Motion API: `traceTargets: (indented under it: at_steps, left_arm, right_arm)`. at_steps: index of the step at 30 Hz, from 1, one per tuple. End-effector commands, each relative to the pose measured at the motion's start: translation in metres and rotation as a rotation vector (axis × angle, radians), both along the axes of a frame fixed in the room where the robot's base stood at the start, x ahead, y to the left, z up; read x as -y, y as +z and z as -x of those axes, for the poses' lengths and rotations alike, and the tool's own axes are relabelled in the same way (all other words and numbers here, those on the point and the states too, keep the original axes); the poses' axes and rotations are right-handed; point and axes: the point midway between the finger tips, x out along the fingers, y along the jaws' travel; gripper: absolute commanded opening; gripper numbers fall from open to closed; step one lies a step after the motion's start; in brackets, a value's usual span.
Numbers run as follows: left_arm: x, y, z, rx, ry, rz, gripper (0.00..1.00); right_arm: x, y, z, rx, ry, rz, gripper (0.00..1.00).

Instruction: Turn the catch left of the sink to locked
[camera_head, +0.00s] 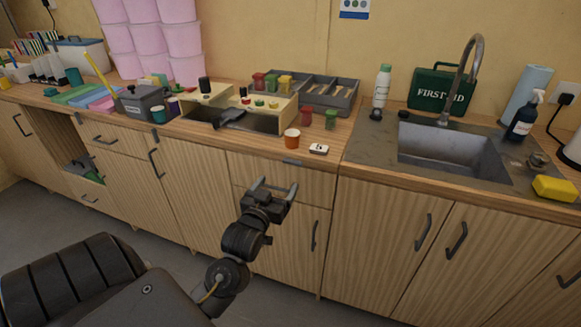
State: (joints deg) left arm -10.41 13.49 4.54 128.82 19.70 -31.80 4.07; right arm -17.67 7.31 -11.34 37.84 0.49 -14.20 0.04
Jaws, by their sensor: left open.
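A small white plate with a dark piece on it (319,148) lies on the wooden worktop left of the sink (445,148), near the front edge. It looks like the catch, but it is too small to tell which way it is turned. My left gripper (275,186) is open and empty. It appears in front of the cabinet fronts, below and to the left of the plate in the picture, and apart from it. My right gripper is out of view.
An orange cup (292,138) stands just left of the plate. Small red (307,116) and green (331,119) jars stand behind it. A soap bottle (382,86) and a dark knob (376,114) are by the sink's left side. A divided tray (318,90) stands behind.

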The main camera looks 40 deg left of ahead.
Motion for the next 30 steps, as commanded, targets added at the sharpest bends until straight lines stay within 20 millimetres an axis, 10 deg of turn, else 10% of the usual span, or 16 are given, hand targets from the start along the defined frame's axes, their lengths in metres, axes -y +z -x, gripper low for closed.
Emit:
traceTargets:
  at_steps: [18, 30]
  left_arm:
    - [-0.03, 0.0, -0.086, -0.003, 0.0, -0.002, 0.8]
    - [-0.035, -0.001, -0.102, -0.003, -0.001, -0.001, 0.8]
  right_arm:
    - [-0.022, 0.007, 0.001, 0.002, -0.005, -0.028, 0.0]
    - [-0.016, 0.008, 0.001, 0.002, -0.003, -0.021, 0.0]
